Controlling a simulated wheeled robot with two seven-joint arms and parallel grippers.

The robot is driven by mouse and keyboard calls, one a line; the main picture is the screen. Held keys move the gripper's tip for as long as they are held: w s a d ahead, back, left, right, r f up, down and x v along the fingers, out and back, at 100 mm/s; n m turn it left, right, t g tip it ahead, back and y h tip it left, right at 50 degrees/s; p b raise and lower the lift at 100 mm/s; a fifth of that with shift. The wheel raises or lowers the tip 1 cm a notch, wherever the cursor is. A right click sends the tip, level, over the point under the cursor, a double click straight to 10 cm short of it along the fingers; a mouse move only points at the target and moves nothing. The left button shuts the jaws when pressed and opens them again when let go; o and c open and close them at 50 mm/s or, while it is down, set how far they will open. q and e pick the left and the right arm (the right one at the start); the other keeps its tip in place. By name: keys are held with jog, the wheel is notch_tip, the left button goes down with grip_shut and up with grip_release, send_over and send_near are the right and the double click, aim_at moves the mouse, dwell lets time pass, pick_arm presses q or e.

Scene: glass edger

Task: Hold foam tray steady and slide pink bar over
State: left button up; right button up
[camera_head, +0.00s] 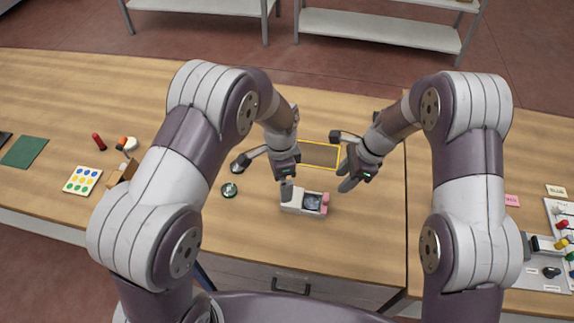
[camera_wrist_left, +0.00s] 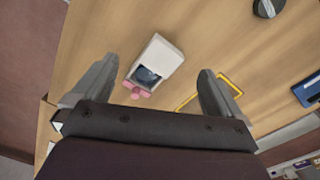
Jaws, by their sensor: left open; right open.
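The foam tray (camera_head: 291,207) is a small whitish block on the wooden table, with a dark glassy square in its recess. The pink bar (camera_head: 325,202) sits at the tray's right end in the head view. In the left wrist view the tray (camera_wrist_left: 163,52) lies beyond the gap between my fingers, with the pink bar (camera_wrist_left: 137,91) at its near end. My left gripper (camera_head: 287,187) is above the tray's left end; its fingers are spread in the wrist view (camera_wrist_left: 155,88) with nothing between them. My right gripper (camera_head: 347,183) is open, right of the pink bar and apart from it.
A yellow-edged rectangle (camera_head: 320,141) lies behind the tray. Dark round objects (camera_head: 229,190) are to its left. Farther left are a dotted card (camera_head: 83,180) and a green mat (camera_head: 24,151). A board with coloured knobs (camera_head: 560,245) is at far right. Table in front is clear.

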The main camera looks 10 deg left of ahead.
pick_arm(q)
jog(key=f+m, duration=0.1)
jog(key=f, duration=0.2)
jog(key=w+f+m, duration=0.1)
jog(key=f+m, duration=0.1)
jog(key=f, duration=0.2)
jog(key=w+f+m, duration=0.1)
jog(key=f+m, duration=0.1)
jog(key=f, duration=0.2)
jog(key=shift+d+f, duration=0.2)
jog(key=shift+d, duration=0.15)
pick_arm(e)
jog(key=shift+s+d+r, duration=0.1)
jog(key=shift+s+d, duration=0.05)
jog(key=shift+s, duration=0.05)
pick_arm(q)
jog(key=shift+c, duration=0.3)
